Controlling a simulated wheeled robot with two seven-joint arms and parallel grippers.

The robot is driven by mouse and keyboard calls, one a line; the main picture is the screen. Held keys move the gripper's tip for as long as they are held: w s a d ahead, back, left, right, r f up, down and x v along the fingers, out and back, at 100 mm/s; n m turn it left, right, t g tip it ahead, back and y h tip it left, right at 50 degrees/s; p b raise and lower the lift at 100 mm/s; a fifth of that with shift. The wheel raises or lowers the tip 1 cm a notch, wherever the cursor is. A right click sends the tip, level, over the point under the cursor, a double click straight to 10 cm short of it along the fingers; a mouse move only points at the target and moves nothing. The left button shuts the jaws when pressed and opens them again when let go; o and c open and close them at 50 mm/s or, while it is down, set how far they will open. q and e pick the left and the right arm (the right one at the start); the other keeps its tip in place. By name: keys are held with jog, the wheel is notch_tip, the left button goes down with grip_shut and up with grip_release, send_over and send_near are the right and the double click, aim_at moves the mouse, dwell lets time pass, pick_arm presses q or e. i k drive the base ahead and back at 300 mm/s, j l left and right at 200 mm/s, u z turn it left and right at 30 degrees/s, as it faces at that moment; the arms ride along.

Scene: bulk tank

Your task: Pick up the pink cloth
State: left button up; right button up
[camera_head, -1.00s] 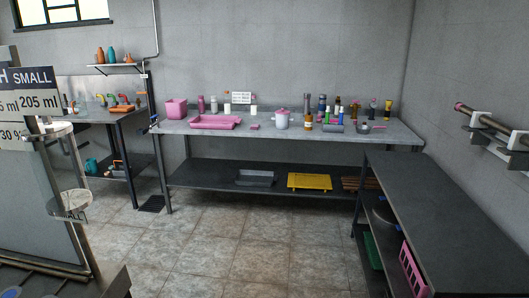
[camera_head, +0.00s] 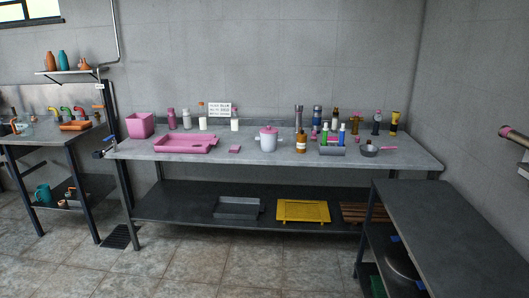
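A small flat pink piece (camera_head: 235,149), possibly the folded pink cloth, lies on the long grey table (camera_head: 215,160). It is too small to tell whether it is cloth. It lies between a pink tray (camera_head: 185,144) on its left and a pale pot with a pink lid (camera_head: 268,141) on its right. Neither of my grippers is in view.
A pink bin (camera_head: 140,125) stands at the table's left end. Several bottles and a small pan (camera_head: 369,151) stand toward the right. The lower shelf holds a yellow tray (camera_head: 302,211) and a grey tray (camera_head: 238,208). A dark side table (camera_head: 450,220) is at right; tiled floor in front is clear.

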aim_at(234, 148)
jog(key=i, duration=0.7)
jog(key=i+u, duration=0.15)
jog(key=i, duration=0.6)
jog(key=i+l+u, duration=0.15)
jog(key=i+u, duration=0.25)
jog(key=i+l+u, duration=1.1)
jog(key=i+l, duration=0.15)
jog(key=l, duration=0.15)
